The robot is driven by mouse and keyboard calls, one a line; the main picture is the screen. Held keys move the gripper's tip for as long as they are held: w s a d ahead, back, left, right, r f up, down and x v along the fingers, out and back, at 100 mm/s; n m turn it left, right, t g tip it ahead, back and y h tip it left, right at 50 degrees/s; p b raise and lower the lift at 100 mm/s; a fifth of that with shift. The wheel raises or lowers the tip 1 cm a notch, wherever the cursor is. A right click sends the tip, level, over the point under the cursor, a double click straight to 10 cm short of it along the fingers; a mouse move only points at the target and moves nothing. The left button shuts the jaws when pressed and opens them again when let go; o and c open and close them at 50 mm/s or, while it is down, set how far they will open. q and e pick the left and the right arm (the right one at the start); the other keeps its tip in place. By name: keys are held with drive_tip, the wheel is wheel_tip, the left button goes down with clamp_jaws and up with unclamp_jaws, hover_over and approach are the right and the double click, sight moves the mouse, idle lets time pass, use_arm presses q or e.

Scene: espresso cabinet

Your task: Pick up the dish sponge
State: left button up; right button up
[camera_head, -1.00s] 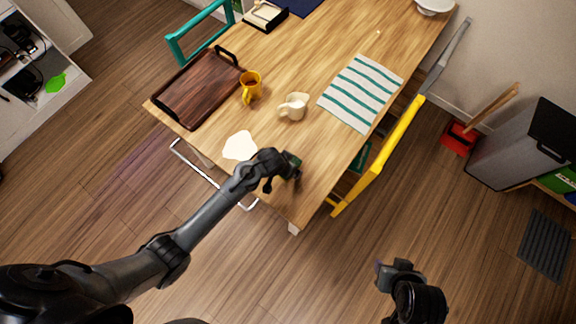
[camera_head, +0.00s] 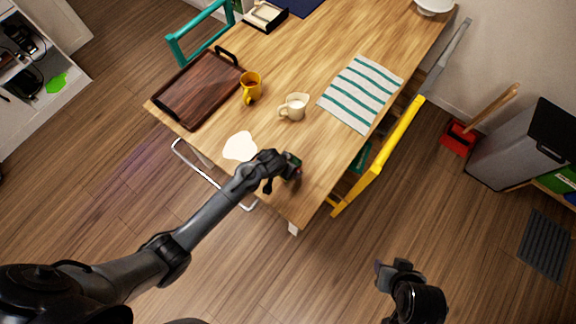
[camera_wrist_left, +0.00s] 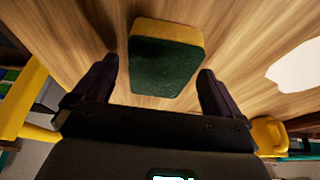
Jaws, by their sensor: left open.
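The dish sponge (camera_wrist_left: 166,58), yellow with a dark green scouring face, lies on the wooden table in the left wrist view. My left gripper (camera_wrist_left: 157,85) is open, with one finger to each side of the sponge's near end and gaps to both. In the head view my left gripper (camera_head: 291,168) is low over the table's near corner and mostly hides the sponge. My right gripper (camera_head: 385,275) is over the floor at the lower right, away from the table; its jaws are too small to judge.
A white spill (camera_head: 240,147) lies left of the left gripper. A cream pitcher (camera_head: 295,108), a yellow mug (camera_head: 251,86), a wooden tray (camera_head: 198,90) and a striped cloth (camera_head: 361,94) are farther back on the table (camera_head: 318,60). A yellow chair (camera_head: 380,160) stands at its right edge.

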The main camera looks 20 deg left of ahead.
use_arm(q)
drive_tip(key=shift+c, duration=0.3)
drive_tip(key=c, duration=1)
drive_tip(key=shift+r, duration=0.1)
drive_tip(key=shift+c, duration=0.2)
